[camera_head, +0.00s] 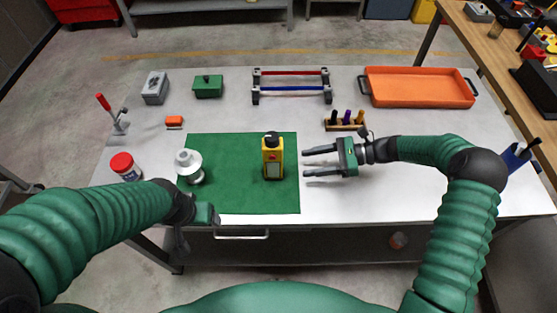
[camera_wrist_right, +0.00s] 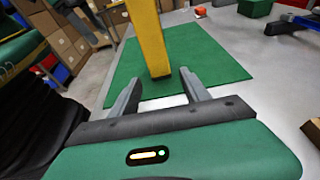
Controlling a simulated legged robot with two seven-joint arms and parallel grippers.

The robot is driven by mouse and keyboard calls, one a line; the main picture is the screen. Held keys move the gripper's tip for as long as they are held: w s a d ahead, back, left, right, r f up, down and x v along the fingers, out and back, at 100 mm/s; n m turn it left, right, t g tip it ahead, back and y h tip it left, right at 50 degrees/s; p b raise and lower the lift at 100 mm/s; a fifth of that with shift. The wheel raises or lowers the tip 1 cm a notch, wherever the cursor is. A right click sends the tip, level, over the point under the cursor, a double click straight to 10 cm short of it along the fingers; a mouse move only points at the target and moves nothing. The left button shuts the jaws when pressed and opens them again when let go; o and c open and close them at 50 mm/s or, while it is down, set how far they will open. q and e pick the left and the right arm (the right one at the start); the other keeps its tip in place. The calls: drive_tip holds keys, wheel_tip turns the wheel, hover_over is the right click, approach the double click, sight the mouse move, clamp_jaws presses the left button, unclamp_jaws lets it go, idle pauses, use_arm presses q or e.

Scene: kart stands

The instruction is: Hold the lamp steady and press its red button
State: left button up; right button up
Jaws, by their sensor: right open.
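The lamp is probably the yellow upright block with a black top (camera_head: 272,158), standing on the right part of the green mat (camera_head: 235,200). In the right wrist view the yellow body (camera_wrist_right: 148,38) stands beyond and between the open fingertips (camera_wrist_right: 161,84), apparently untouched. My left gripper (camera_head: 200,215) is at the mat's front left edge, away from the lamp. Its fingers are mostly hidden.
A white round object (camera_head: 189,167) stands on the mat's left part, near a red-lidded jar (camera_head: 125,166). Behind are a green box (camera_head: 208,87), a rack with red and blue bars (camera_head: 291,87), a small holder (camera_head: 345,126) and an orange tray (camera_head: 420,88).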

sight(278, 168)
drive_tip(key=x, duration=0.6)
drive_tip(key=b+x, duration=0.1)
drive_tip(key=x, duration=0.2)
drive_tip(key=shift+s+a+r, duration=0.1)
drive_tip(key=shift+r, duration=0.2)
drive_tip(key=shift+a+f, duration=0.2)
drive_tip(key=shift+a, duration=0.1)
drive_tip(key=shift+f, duration=0.15)
drive_tip(key=shift+a, duration=0.25)
use_arm(q)
drive_tip(key=shift+a+f, duration=0.75)
drive_tip(key=shift+a, duration=0.05)
use_arm(e)
drive_tip(key=shift+a, duration=0.25)
drive_tip(key=c, duration=0.5)
use_arm(q)
drive_tip(key=shift+d, duration=0.1)
drive_tip(key=shift+c, duration=0.3)
use_arm(e)
drive_tip(key=shift+d, duration=0.15)
drive_tip(key=c, duration=0.6)
use_arm(q)
drive_tip(key=shift+d, duration=0.1)
drive_tip(key=c, duration=0.5)
use_arm(e)
drive_tip(key=shift+d, duration=0.1)
use_arm(q)
clamp_jaws()
